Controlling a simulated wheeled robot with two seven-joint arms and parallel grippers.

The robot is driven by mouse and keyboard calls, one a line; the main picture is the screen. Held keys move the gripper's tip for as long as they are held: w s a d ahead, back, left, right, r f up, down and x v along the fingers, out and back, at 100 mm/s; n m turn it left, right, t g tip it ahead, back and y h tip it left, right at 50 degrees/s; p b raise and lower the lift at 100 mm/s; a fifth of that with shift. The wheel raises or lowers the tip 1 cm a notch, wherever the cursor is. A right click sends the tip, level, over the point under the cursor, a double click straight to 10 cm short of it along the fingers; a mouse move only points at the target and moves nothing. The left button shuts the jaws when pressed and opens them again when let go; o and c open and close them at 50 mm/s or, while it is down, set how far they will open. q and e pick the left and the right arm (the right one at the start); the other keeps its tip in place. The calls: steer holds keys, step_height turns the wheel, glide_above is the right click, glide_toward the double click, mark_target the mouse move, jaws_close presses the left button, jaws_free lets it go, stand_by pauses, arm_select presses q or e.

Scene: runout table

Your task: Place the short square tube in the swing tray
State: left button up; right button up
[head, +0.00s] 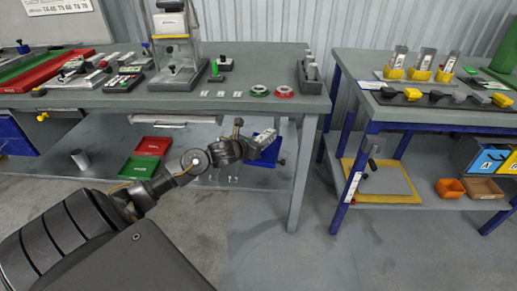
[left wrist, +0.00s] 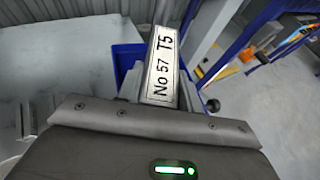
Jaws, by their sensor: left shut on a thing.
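My left gripper (head: 252,147) is shut on a light grey short square tube (head: 267,137) at the front edge of the long table. In the left wrist view the tube (left wrist: 163,68) sticks out ahead of the gripper, tilted, with a label reading "No 57 T5". A blue tray (head: 268,157), which looks like the swing tray, shows behind and below the tube, partly hidden by the gripper. In the left wrist view blue tray wall (left wrist: 125,55) shows on both sides of the tube. The tube's contact with the tray cannot be told. My right gripper is not in view.
The long grey table (head: 160,101) carries a press stand (head: 178,75), rings and a dark holder (head: 310,78). Red (head: 154,146) and green (head: 139,168) trays lie on its lower shelf. A blue-legged table (head: 440,115) stands right, across a floor gap.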

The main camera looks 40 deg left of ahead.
arm_select(q)
steer(key=shift+d+f, duration=0.1)
steer(key=shift+f, duration=1.05)
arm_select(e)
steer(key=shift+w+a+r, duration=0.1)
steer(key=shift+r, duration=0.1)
arm_select(q)
steer(key=shift+f, duration=0.15)
steer(key=o, duration=1.1)
steer(key=shift+c, duration=0.2)
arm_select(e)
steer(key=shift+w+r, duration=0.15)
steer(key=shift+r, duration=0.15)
